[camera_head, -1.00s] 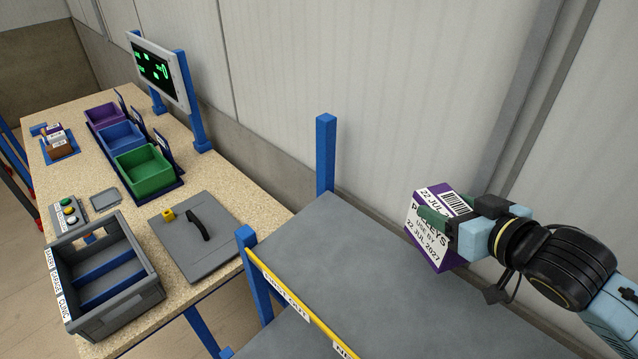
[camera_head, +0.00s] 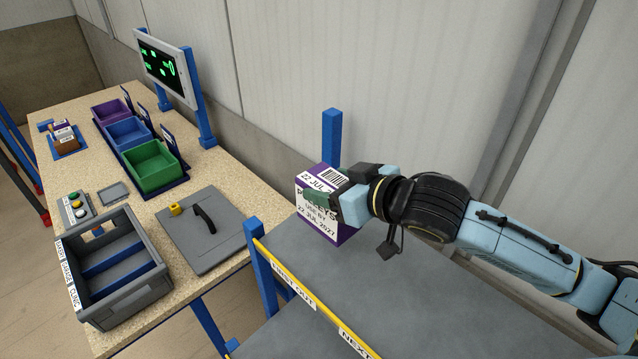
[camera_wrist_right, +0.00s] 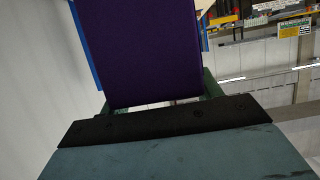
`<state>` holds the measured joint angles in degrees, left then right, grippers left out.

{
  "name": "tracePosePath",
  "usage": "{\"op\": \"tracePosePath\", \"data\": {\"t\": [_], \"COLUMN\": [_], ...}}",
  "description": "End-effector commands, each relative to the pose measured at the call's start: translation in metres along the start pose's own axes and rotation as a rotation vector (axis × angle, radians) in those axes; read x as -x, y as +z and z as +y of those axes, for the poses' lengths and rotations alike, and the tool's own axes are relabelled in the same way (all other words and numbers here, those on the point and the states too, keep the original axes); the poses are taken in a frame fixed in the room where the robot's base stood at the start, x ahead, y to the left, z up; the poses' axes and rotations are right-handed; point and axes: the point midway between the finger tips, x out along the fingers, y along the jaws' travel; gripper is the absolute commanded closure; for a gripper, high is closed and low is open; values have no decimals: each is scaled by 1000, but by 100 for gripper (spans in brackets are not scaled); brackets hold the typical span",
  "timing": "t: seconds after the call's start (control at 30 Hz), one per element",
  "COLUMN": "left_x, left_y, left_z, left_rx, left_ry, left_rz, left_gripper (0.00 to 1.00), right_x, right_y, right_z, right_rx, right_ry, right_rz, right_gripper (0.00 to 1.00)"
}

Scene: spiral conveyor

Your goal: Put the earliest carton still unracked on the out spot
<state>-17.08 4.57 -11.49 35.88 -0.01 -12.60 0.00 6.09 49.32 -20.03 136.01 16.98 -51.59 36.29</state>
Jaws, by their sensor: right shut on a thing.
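The carton (camera_head: 322,229) is white and purple, with a barcode and a printed date of 22 JUL 2027. My right gripper (camera_head: 328,197) is shut on it and holds it upright at the left end of the grey shelf (camera_head: 400,275), near the blue corner post. I cannot tell whether its base touches the shelf. The right wrist view shows the carton's purple side (camera_wrist_right: 150,50) between the fingers. The shelf's yellow front rail carries a "FIRST OUT" label (camera_head: 293,286) at the left and a "NEXT" label (camera_head: 355,343) to its right. My left gripper is not in view.
A blue post (camera_head: 332,140) rises behind the carton and another (camera_head: 262,270) at the shelf's front left. The bench at left holds a grey divided crate (camera_head: 110,268), coloured bins (camera_head: 155,165), a grey lidded panel (camera_head: 205,230) and a screen (camera_head: 165,68). The visible shelf top is bare.

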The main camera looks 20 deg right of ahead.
Motion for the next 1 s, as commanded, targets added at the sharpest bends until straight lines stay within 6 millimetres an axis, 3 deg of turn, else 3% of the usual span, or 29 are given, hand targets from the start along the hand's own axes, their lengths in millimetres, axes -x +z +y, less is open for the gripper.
{"op": "tracePosePath", "data": {"t": [0.47,1.0], "left_x": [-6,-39], "left_y": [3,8], "left_z": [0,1], "left_rx": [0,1], "left_ry": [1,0], "left_rz": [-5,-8], "left_gripper": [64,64], "right_x": [-5,-27], "right_y": [8,62], "right_z": [-2,-2], "right_rx": [2,2], "right_ry": [-5,-5], "right_rz": [1,1], "right_gripper": [67,67]}}
